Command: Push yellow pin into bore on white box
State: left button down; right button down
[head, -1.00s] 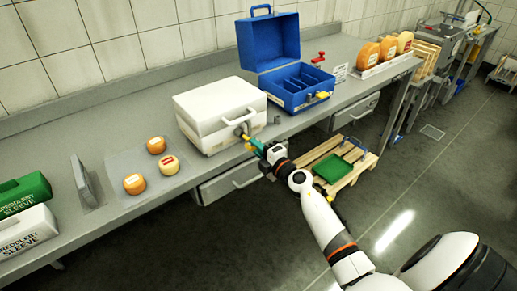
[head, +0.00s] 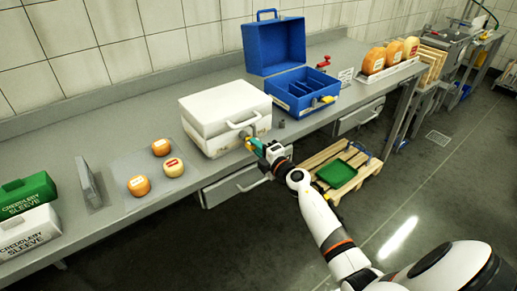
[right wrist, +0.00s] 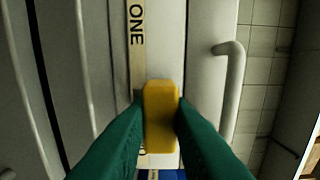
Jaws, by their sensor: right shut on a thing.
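The white box (head: 222,112) with a handle on its front stands on the grey bench, left of the blue case. My right gripper (head: 256,146), with green fingers, is at the lower right of the box's front. It is shut on the yellow pin (head: 249,145). In the right wrist view the yellow pin (right wrist: 160,112) sits between the green fingertips, against or just in front of the white box (right wrist: 205,60). The bore is hidden, and I cannot tell whether the pin is in it. My left gripper is not in view.
The open blue case (head: 298,97) stands right of the box. Several small cheeses (head: 162,147) lie on a mat to the left. A grey cylinder (head: 281,124) stands near the bench edge. A pallet with a green tray (head: 337,173) is on the floor below.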

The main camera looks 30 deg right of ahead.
jog(key=shift+w, duration=0.45)
jog(key=c, duration=1.2)
grip_release()
jog(key=shift+s, duration=0.1)
jog(key=s+d, duration=0.1)
jog(key=s, duration=1.1)
jog(key=shift+p, duration=0.35)
